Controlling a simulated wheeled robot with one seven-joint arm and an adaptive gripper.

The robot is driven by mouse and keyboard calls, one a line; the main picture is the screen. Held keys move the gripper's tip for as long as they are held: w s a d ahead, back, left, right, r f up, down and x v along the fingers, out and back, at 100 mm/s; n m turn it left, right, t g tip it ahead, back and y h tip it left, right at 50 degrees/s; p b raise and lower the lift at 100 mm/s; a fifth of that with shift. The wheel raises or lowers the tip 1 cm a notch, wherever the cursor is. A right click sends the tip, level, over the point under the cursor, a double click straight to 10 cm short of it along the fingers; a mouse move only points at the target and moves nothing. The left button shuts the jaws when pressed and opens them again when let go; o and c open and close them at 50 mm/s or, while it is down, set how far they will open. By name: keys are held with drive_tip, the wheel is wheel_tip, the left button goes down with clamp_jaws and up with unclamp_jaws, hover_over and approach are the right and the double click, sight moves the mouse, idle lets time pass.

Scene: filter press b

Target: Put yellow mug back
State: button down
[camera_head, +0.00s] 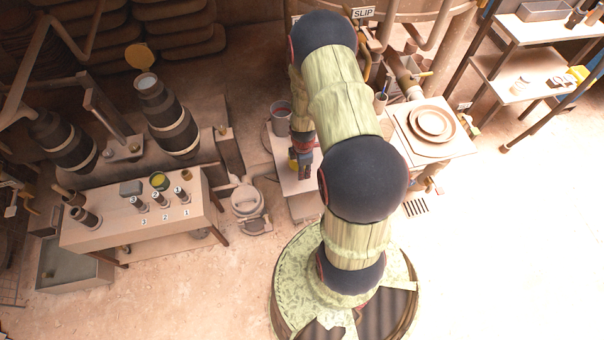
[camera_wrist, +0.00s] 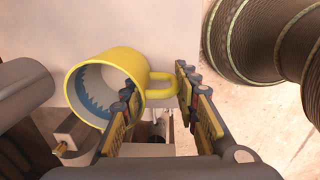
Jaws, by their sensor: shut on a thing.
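The yellow mug (camera_wrist: 125,62) fills the left middle of the wrist view. It lies tilted, its open mouth toward the lower left, showing a pale inside with a blue jagged pattern. Its handle points right, between the two fingers of my gripper (camera_wrist: 156,84). My gripper is shut on the mug at the handle side; the exact contact is partly hidden by the left finger. In the head view my gripper (camera_head: 303,165) is small, over a pale low table (camera_head: 303,183). Only a bit of yellow shows there, so the mug cannot be made out clearly.
A board with a round plate (camera_head: 432,124) is at right, and shelves (camera_head: 520,82) stand at upper right. The floor at lower right is clear.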

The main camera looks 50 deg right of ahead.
drive_tip(key=shift+f+b, duration=0.4)
drive_tip(key=shift+f, duration=0.95)
drive_tip(key=shift+f, duration=0.1)
drive_tip(key=c, duration=1.3)
unclamp_jaws()
drive_tip(key=shift+a, duration=0.1)
drive_tip(key=shift+c, duration=0.2)
